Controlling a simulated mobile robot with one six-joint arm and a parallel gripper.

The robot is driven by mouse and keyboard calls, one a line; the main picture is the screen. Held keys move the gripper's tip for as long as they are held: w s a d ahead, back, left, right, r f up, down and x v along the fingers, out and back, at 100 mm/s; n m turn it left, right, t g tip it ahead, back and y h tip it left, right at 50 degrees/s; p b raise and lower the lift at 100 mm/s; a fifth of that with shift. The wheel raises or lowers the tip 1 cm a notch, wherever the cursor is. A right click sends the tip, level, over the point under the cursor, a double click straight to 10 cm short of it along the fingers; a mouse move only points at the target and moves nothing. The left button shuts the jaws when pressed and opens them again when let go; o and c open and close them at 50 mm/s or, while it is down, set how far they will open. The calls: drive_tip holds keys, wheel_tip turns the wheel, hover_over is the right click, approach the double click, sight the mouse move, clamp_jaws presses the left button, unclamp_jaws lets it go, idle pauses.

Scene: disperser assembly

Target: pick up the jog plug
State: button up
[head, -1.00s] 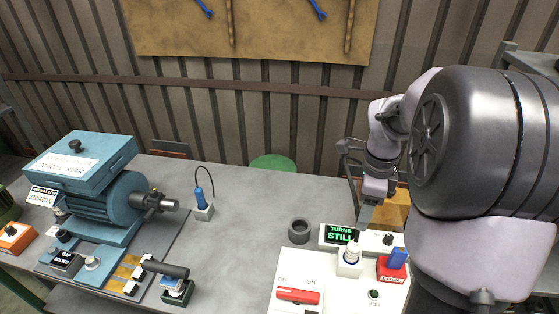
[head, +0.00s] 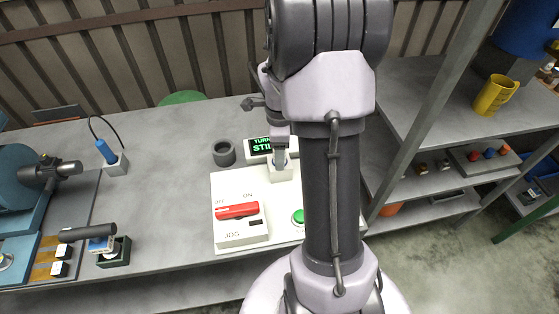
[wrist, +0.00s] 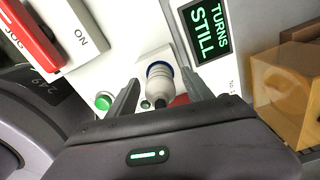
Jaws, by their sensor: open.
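A pale, ribbed plug with a blue collar, seemingly the jog plug, stands in a white holder (head: 281,174) on the white control panel. The plug (wrist: 158,84) shows clearly in the wrist view. My gripper (wrist: 160,76) is open, with one finger on each side of the plug and visible gaps between. I cannot tell how deep the fingertips reach. In the head view, my gripper (head: 280,138) is at the holder, and my arm hides part of it.
The panel (head: 225,184) carries a red switch (head: 237,211), a green button (head: 298,217) and a display reading TURNS STILL (wrist: 207,32). A dark ring (head: 223,153) and a blue plug with a cable (head: 106,151) stand left. Shelves (head: 430,85) are at right.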

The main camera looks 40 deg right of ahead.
drive_tip(key=shift+f, duration=0.65)
drive_tip(key=shift+r, duration=0.15)
drive_tip(key=shift+c, duration=0.5)
clamp_jaws()
